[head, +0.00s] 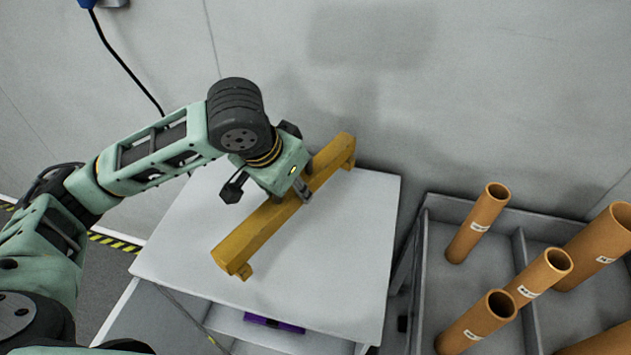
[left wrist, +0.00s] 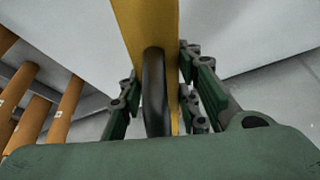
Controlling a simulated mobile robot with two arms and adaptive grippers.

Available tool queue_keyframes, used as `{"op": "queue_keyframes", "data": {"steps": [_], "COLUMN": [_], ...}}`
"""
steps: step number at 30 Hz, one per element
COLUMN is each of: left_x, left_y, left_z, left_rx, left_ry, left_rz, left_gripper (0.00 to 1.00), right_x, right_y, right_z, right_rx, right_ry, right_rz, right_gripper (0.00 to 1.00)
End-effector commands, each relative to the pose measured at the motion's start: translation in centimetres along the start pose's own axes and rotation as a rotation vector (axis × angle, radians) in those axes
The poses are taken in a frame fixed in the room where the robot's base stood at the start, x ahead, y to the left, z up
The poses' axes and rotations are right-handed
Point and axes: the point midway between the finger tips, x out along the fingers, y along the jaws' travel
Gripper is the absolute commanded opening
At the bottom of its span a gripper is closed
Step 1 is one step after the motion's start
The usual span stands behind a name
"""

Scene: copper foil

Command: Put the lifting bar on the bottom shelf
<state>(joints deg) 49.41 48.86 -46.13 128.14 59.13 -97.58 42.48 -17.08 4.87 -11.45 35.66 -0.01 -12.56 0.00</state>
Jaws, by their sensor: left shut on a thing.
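The lifting bar is a long yellow bar (head: 262,226) with short end feet. It lies diagonally over the white top of a shelf unit (head: 352,262) in the head view; whether it touches the top I cannot tell. My left gripper (head: 303,190) is shut on the bar near its middle, from above. In the left wrist view the yellow bar (left wrist: 148,22) runs between the green-padded fingers (left wrist: 160,100), with a black curved part against it. A lower shelf (head: 265,335) shows under the front edge of the top, partly hidden. My right gripper is not in view.
A purple object (head: 273,323) lies on the lower level. A grey divided crate (head: 437,215) with several upright brown tubes (head: 478,222) stands at the right. A grey wall (head: 400,60) is close behind the unit.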

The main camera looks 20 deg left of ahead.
Motion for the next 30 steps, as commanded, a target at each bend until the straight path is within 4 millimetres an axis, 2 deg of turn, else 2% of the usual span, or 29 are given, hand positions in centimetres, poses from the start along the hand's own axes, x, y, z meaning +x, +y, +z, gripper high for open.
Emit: {"op": "queue_keyframes", "data": {"steps": [3, 8, 18, 30], "left_x": [0.3, 0.6, 4.0, 4.3], "left_y": [-1.2, -1.6, -1.6, -1.5], "left_z": [0.2, 0.5, 1.9, 2.0], "left_rx": [-0.002, -0.001, 0.000, 0.001], "left_ry": [0.008, 0.010, 0.009, 0.010], "left_rz": [-0.002, 0.000, -0.001, 0.000], "left_gripper": [0.00, 0.00, 0.00, 0.00], "right_x": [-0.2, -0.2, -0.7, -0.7], "right_y": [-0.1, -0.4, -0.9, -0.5], "right_z": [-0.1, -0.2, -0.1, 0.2], "right_rx": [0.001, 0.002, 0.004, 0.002], "right_ry": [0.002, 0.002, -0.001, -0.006], "right_rz": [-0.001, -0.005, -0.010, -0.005], "right_gripper": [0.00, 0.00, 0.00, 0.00]}}
